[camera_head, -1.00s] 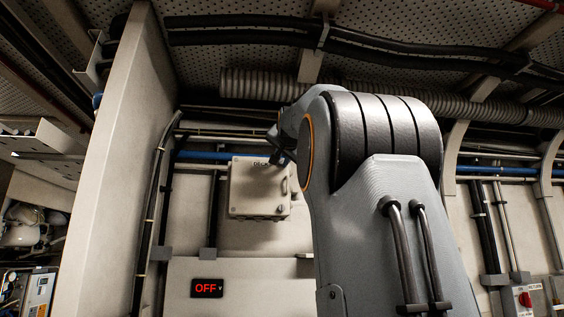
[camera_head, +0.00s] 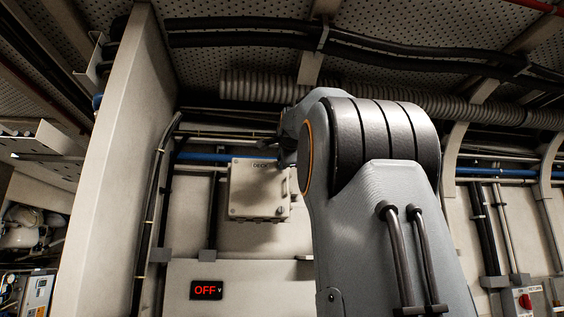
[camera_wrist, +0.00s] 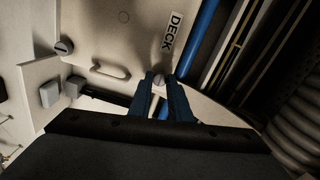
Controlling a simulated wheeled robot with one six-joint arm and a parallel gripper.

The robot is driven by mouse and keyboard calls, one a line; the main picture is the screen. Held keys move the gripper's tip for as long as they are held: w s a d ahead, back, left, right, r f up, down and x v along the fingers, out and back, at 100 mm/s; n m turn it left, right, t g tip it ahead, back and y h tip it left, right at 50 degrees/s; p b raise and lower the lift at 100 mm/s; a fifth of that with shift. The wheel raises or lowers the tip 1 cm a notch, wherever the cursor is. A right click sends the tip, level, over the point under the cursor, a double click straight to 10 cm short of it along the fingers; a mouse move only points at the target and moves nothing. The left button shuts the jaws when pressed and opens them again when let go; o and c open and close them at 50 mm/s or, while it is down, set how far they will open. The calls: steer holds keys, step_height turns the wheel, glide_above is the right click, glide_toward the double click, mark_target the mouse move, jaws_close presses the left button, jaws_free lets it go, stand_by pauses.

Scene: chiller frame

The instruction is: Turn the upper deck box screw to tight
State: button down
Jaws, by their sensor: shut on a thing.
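The deck box (camera_head: 258,192) is a pale wall box with a DECK label, left of my arm in the head view. Its lid (camera_wrist: 125,35) fills the upper left of the wrist view, with the DECK label (camera_wrist: 172,32) and a handle (camera_wrist: 112,71). My gripper (camera_wrist: 160,84) is shut on a round, slotted, grey screw (camera_wrist: 158,80) at the box's edge near the label. The fingers hide the screw's sides. A second slotted screw (camera_wrist: 64,47) shows at another corner of the lid, clear of the fingers. In the head view my arm mostly hides the gripper.
A blue pipe (camera_head: 205,155) runs behind the box top and shows close to the fingers in the wrist view (camera_wrist: 205,38). A display reading OFF (camera_head: 206,289) is below the box. A pale wall panel (camera_head: 115,150) stands at the left. A ribbed hose (camera_head: 250,85) hangs above.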

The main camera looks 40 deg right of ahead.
stand_by(0.3)
steer(key=c, duration=1.6)
jaws_free()
steer(key=shift+c, duration=0.2)
steer(key=b+v, duration=0.3)
steer(key=v, duration=0.4)
steer(key=shift+s+a, duration=0.2)
steer(key=shift+s, duration=0.15)
steer(key=shift+f, duration=0.1)
